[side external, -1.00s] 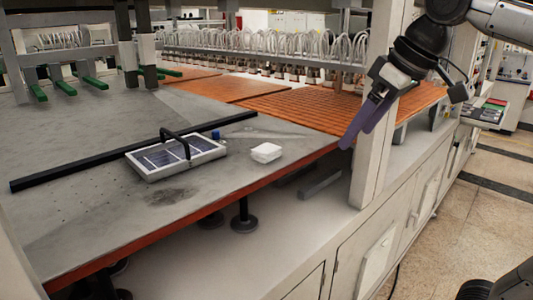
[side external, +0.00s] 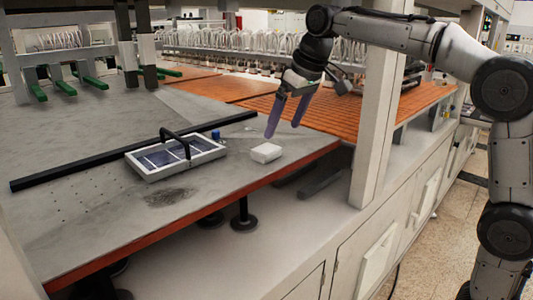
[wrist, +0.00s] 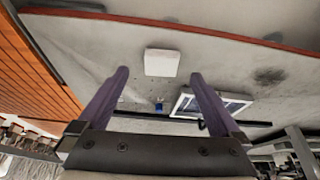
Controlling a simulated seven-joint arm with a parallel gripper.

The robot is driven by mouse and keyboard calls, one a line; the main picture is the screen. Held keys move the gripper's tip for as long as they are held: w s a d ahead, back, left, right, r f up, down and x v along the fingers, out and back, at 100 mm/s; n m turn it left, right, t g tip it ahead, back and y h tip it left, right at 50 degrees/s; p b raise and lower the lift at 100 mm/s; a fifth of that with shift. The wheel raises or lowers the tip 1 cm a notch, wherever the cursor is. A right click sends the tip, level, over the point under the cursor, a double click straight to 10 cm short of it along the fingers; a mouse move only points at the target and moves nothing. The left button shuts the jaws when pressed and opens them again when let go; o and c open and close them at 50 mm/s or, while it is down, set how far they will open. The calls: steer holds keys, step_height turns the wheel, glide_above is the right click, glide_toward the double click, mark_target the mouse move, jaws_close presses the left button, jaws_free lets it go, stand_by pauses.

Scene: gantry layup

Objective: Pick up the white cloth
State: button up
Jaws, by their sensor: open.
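The white cloth (side external: 266,153) is a small folded square block lying on the grey table near its front edge. It also shows in the wrist view (wrist: 161,62), ahead of the fingertips and between their lines. My gripper (side external: 284,133) is open, with two purple fingers pointing down. It is above and slightly to the right of the cloth, with nothing between its fingers. In the wrist view the two fingers (wrist: 158,76) are spread apart. I cannot tell the exact height of the fingertips over the cloth.
A framed solar panel with a black handle (side external: 176,157) lies left of the cloth, with a small blue object (side external: 215,134) beside it. A long black bar (side external: 75,171) lies behind. A white post (side external: 376,110) stands to the right. The table (side external: 100,225) is bare at the front left.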

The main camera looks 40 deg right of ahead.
mark_target(270, 150)
steer(key=shift+a+x, duration=0.1)
steer(key=shift+x, duration=1.75)
steer(key=shift+a+x, duration=0.15)
steer(key=shift+x, duration=1.65)
steer(key=shift+w, duration=0.15)
steer(key=shift+r, duration=0.1)
steer(key=c, duration=1.2)
steer(key=shift+c, duration=0.2)
steer(key=shift+r, duration=0.1)
steer(key=shift+r, duration=0.25)
step_height(270, 150, up, 2)
steer(key=shift+r, duration=0.1)
steer(key=s+r, duration=1)
steer(key=s, duration=0.4)
